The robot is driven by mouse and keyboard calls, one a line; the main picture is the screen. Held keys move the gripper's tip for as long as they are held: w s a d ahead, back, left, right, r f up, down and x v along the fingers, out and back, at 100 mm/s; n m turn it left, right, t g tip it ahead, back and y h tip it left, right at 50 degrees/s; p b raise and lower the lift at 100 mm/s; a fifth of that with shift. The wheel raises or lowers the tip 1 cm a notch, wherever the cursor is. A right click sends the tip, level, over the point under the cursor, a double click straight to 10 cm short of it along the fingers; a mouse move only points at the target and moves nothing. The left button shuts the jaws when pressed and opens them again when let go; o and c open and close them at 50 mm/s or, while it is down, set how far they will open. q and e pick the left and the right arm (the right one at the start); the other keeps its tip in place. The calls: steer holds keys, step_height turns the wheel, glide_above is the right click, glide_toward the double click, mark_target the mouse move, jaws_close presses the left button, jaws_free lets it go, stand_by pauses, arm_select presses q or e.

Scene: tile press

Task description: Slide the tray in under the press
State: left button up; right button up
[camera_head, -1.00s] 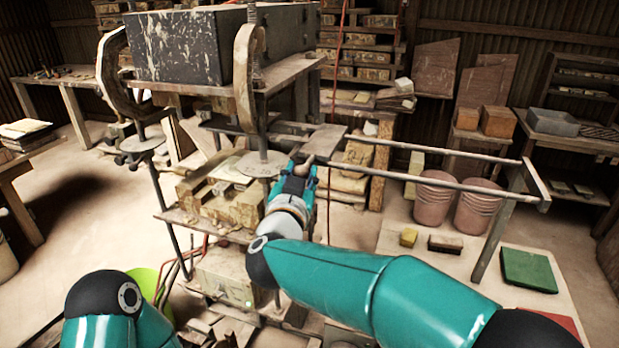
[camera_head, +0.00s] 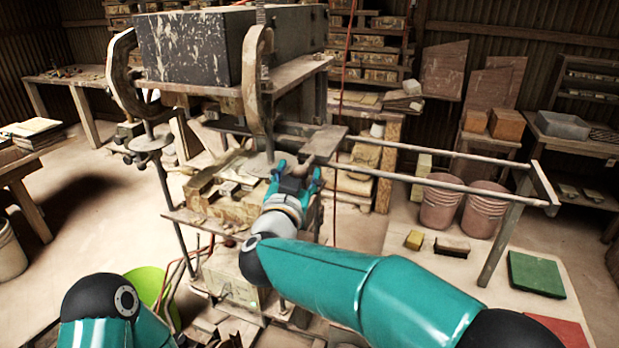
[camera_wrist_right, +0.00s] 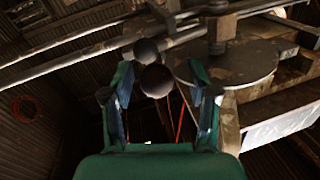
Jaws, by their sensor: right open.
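The tray (camera_head: 325,140) is a flat brownish plate lying across two long metal rails, just right of the press. The press (camera_head: 190,50) has a big dark speckled block on top, curved iron clamps and a bed below. My right gripper (camera_head: 298,172) is at the near end of the tray, beside the press. In the right wrist view its two teal fingers (camera_wrist_right: 160,100) stand apart, with a dark round knob (camera_wrist_right: 156,81) between their tips. I cannot tell whether they touch it. My left gripper is out of view; only part of that arm shows.
The rails (camera_head: 445,183) run right to an end frame on legs. A metal disc (camera_wrist_right: 230,65) of the press lies close to my right fingers in the right wrist view. Stacked pink buckets (camera_head: 440,203) and a green slab (camera_head: 536,273) are on the right.

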steer(key=shift+s, duration=0.1)
steer(key=shift+s+a, duration=0.1)
steer(key=shift+s, duration=0.1)
steer(key=s, duration=1.1)
steer(key=shift+s+a, duration=0.2)
steer(key=shift+a, duration=0.15)
steer(key=shift+f, duration=0.1)
steer(key=w+d+f+n+g+y, duration=0.1)
steer(key=w+d+f+g, duration=0.2)
steer(key=f, duration=0.7)
steer(key=w+d+f+n+g+y, duration=0.1)
steer(key=w+d+f, duration=0.25)
steer(key=f, duration=0.65)
steer(key=s+d+f+g+y+b, duration=0.1)
steer(key=s+d+f+g, duration=0.2)
steer(key=f, duration=0.6)
steer(key=s+d+f+g, duration=0.25)
steer(key=d+f, duration=0.25)
steer(key=f, duration=0.3)
steer(key=s+d+f+g+y, duration=0.1)
steer(key=s+d+f+g, duration=0.2)
steer(key=s+f, duration=0.4)
steer(key=s+d+f+m+g+y, duration=0.1)
steer(key=s+d+f+g, duration=0.2)
steer(key=s, duration=1.2)
step_height(320, 180, down, 5)
steer(key=shift+s+d+f+g+b, duration=0.15)
steer(key=shift+s+d+g+b, duration=0.15)
steer(key=shift+g, duration=0.65)
